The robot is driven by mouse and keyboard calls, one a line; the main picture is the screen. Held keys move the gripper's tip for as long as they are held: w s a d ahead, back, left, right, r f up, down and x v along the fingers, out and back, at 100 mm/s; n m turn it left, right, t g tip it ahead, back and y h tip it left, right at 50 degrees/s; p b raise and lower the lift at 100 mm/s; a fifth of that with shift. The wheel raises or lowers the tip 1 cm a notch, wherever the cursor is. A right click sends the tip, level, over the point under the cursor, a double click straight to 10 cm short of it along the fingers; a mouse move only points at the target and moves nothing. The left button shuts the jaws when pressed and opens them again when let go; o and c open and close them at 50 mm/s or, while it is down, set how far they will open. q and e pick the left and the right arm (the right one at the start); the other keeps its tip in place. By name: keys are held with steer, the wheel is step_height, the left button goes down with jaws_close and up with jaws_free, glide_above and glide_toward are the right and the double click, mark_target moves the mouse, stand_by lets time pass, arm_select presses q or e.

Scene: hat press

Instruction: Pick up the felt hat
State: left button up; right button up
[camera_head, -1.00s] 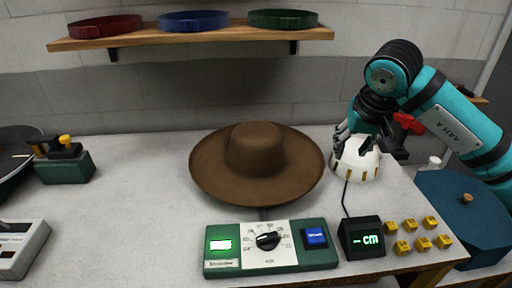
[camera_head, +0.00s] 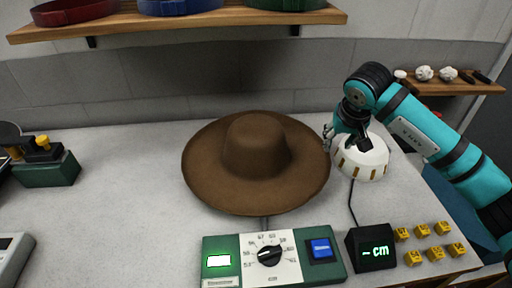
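A brown felt hat (camera_head: 256,150) with a wide round brim and a rounded crown lies crown up on the grey worktop, in the middle of the head view. My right gripper (camera_head: 344,141) is at the right edge of the brim, in front of a white dome. Its fingers look spread, with nothing seen between them. I cannot tell whether a finger touches the brim. My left gripper is not in view.
The white dome device (camera_head: 362,164) stands right of the hat, with a cm display (camera_head: 371,249) in front. A green control panel (camera_head: 271,258) is close before the brim. Yellow blocks (camera_head: 437,254) lie at the right.

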mark_target(330, 155)
steer(key=x, duration=0.3)
steer(key=shift+w+a+f+p, duration=0.1)
steer(key=shift+p, duration=0.25)
steer(key=p+x, duration=0.1)
steer(key=x, duration=0.2)
steer(key=shift+w+a+f, duration=0.15)
steer(key=shift+w+f, duration=0.05)
steer(key=shift+f, duration=0.1)
steer(key=shift+w+f+p, duration=0.15)
steer(key=shift+f+p, duration=0.15)
steer(key=shift+f, duration=0.05)
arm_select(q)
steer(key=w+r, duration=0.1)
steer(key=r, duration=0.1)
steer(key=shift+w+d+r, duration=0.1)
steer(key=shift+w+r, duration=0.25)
arm_select(e)
steer(key=shift+f, duration=0.15)
jaws_close()
